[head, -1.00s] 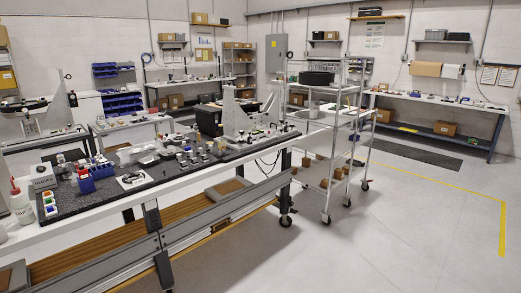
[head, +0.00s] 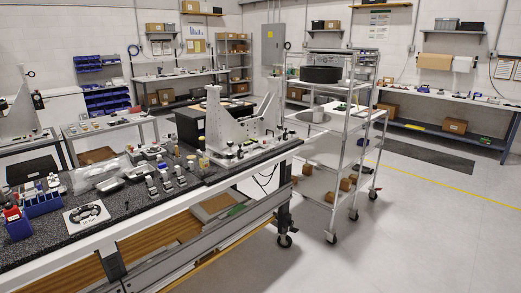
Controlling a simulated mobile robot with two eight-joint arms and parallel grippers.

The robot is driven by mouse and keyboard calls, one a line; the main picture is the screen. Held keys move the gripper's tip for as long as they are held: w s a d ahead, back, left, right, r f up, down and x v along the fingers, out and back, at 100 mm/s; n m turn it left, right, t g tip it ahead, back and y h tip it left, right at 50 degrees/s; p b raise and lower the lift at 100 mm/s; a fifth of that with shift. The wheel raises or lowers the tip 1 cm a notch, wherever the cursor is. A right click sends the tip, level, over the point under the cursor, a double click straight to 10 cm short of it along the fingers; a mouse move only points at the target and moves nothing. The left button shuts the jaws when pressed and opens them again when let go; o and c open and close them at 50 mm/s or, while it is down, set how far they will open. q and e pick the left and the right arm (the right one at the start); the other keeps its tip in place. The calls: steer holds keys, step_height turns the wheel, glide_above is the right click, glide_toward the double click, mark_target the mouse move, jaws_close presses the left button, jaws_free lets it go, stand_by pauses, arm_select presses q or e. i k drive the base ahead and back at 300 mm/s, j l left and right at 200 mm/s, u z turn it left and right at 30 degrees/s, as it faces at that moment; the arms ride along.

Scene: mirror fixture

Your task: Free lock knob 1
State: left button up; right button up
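The mirror fixture (head: 238,122), a grey metal mount with upright triangular plates, stands at the far right end of the black-topped workbench. Small dark knobs show around its base plate (head: 240,152). They are too small to tell which one is lock knob 1. Neither of my grippers is in the head view.
The long workbench (head: 135,205) runs from lower left to the middle, with a blue bin (head: 42,203), clear bags (head: 95,174) and several small metal parts on it. A wheeled wire cart (head: 337,130) stands just right of the fixture. The floor (head: 420,240) at right is open.

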mark_target(230, 156)
steer(key=i, duration=1.65)
